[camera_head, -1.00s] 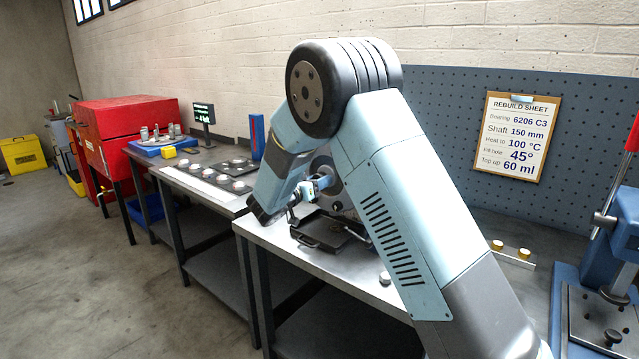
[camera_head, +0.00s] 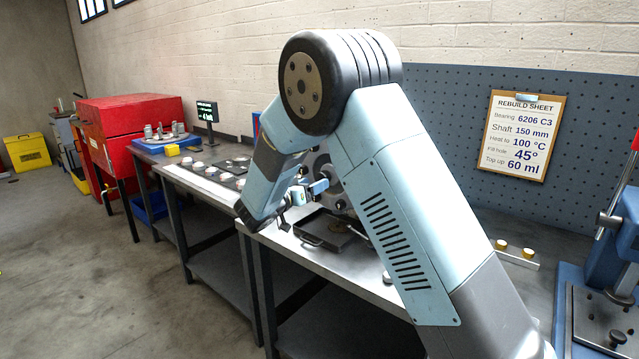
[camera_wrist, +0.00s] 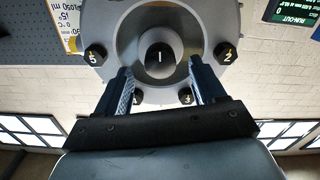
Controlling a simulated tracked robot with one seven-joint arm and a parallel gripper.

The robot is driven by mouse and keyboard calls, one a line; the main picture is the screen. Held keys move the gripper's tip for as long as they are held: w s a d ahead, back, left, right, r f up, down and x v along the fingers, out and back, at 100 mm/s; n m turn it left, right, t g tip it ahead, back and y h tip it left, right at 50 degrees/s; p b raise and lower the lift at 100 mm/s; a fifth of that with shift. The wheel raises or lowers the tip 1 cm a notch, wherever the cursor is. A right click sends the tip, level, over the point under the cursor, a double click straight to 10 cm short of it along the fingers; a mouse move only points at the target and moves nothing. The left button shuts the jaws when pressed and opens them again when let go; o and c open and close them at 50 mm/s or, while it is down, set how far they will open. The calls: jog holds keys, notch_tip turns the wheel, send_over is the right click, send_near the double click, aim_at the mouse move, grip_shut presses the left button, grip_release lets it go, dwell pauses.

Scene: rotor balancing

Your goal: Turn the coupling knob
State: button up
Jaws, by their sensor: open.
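The coupling knob (camera_wrist: 160,57) is a dark round knob with a white line, at the centre of a grey disc (camera_wrist: 205,28) in the wrist view. The line looks upright in the picture. Dark bolts numbered 5 (camera_wrist: 95,56), 2 (camera_wrist: 228,53) and others sit around the disc. My gripper (camera_wrist: 162,76) is open, with one finger on each side just below the knob in the picture. The gap between the fingers looks empty. Whether the fingers touch anything is unclear. In the head view the grey disc (camera_head: 338,190) is partly hidden behind my arm.
A black tray (camera_head: 322,232) lies on the bench (camera_head: 283,240) before the disc. The rebuild sheet (camera_head: 520,135) hangs on the pegboard (camera_head: 430,100). A blue press (camera_head: 625,225) stands at right, a red cabinet (camera_head: 125,120) at far left.

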jog(key=v, duration=0.9)
jog(key=shift+f, duration=0.1)
jog(key=s+d+r+g, duration=0.3)
jog(key=s+d, duration=0.1)
jog(key=d, duration=0.5)
jog(key=s+d+r+g+y, duration=0.1)
jog(key=s+d+r+g, duration=0.25)
jog(key=d, duration=0.55)
jog(key=s+d+r+g, duration=0.2)
jog(key=s+d+g, duration=0.2)
jog(key=d, duration=0.4)
jog(key=s+d+r+n+t+y, duration=0.1)
jog(key=s+y, duration=0.4)
jog(key=s, duration=0.6)
jog(key=s+d+r+n+t+y, duration=0.1)
jog(key=s+d+n+y, duration=0.3)
jog(key=s, duration=0.8)
jog(key=shift+d+r+y, duration=0.3)
jog(key=shift+d+y, duration=0.2)
jog(key=shift+d, duration=0.5)
jog(key=shift+s, duration=0.1)
jog(key=shift+c, duration=0.3)
